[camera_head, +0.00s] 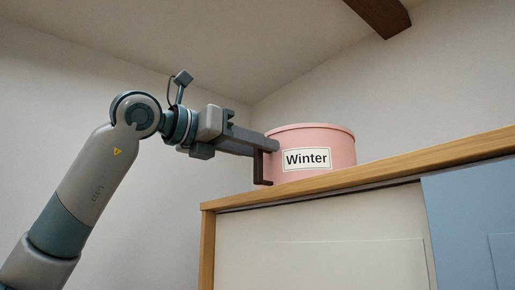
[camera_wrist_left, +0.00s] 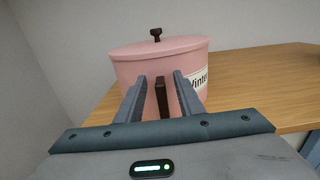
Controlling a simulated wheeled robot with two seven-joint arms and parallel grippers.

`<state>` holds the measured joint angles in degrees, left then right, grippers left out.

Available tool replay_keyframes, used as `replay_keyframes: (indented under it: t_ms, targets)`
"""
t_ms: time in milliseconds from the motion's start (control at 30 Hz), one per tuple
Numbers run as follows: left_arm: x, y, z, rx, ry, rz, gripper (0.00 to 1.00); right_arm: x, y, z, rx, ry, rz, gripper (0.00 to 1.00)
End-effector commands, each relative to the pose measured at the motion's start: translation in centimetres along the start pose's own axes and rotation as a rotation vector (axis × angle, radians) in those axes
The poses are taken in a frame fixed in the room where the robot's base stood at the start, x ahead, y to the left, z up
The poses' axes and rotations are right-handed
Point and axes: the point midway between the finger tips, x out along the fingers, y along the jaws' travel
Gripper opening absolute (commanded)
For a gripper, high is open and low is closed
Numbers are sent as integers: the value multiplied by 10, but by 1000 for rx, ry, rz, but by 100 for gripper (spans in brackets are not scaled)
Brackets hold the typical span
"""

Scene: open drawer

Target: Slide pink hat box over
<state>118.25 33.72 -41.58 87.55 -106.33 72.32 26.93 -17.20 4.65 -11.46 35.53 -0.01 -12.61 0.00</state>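A pink round hat box (camera_head: 318,142) with a white "Winter" label stands upright on top of a wooden cabinet, near its left end. It also shows in the left wrist view (camera_wrist_left: 130,68), with its lid and a dark knob on top. A dark brown side handle (camera_head: 262,168) is on the box's left side. My left gripper (camera_head: 272,145) reaches in from the left at the handle. In the left wrist view its two fingers (camera_wrist_left: 160,84) stand apart on either side of the upright handle (camera_wrist_left: 162,100), with a gap visible. My right gripper is not in view.
The cabinet's wooden top (camera_wrist_left: 265,75) is clear to the right of the box. Its front has a white door (camera_head: 320,235) and a blue door (camera_head: 465,205). Pale walls stand behind, and a dark beam (camera_head: 382,15) crosses the ceiling.

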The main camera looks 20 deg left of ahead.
Motion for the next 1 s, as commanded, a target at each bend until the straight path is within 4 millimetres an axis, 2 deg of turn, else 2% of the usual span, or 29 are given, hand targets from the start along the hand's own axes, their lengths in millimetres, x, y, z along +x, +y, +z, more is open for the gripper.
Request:
replay_keyframes:
  t_ms: [267, 800, 1000]
  targets:
    - [-30, 0, -3, 1, -2, 1, 34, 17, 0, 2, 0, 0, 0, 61]
    - [-136, 1, -3, 0, -3, 1, 34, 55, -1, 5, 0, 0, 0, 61]
    - [-162, 0, -1, 0, -2, 0, 34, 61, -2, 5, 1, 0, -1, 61]
